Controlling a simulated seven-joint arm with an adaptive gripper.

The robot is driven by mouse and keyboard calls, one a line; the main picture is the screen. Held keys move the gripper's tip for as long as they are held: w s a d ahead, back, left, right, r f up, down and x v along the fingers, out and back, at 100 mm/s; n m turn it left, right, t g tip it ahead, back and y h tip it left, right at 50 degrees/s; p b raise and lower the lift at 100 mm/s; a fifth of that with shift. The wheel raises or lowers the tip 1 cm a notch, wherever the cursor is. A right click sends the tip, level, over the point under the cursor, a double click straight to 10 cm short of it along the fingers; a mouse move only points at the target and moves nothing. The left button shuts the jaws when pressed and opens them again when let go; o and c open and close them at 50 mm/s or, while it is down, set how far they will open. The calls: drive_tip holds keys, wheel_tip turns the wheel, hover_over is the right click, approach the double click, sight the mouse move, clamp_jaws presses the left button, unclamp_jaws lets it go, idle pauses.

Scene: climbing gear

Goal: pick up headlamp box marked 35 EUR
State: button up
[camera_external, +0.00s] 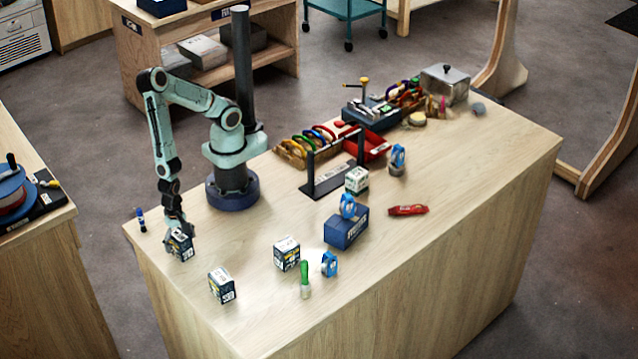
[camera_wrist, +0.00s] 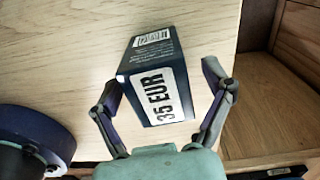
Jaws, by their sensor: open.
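The headlamp box marked 35 EUR (camera_wrist: 150,75) is dark blue with a white label, and the text reads clearly in the wrist view. In the external view the dark box (camera_external: 181,244) stands near the table's left edge, below my gripper (camera_external: 175,222). In the wrist view my gripper (camera_wrist: 164,115) is open, with one finger on each side of the box's labelled end. I cannot tell whether either finger touches the box. The fingers hide part of the box in the external view.
Similar small boxes stand at the front, one (camera_external: 222,285) and another (camera_external: 286,253). A blue marker (camera_external: 141,219) stands left of my gripper. A green-handled tool (camera_external: 305,279) and a blue tape roll (camera_external: 329,264) are further right. The table's left edge is close.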

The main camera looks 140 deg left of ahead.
drive_tip(key=shift+f, duration=0.1)
drive_tip(key=c, duration=1.3)
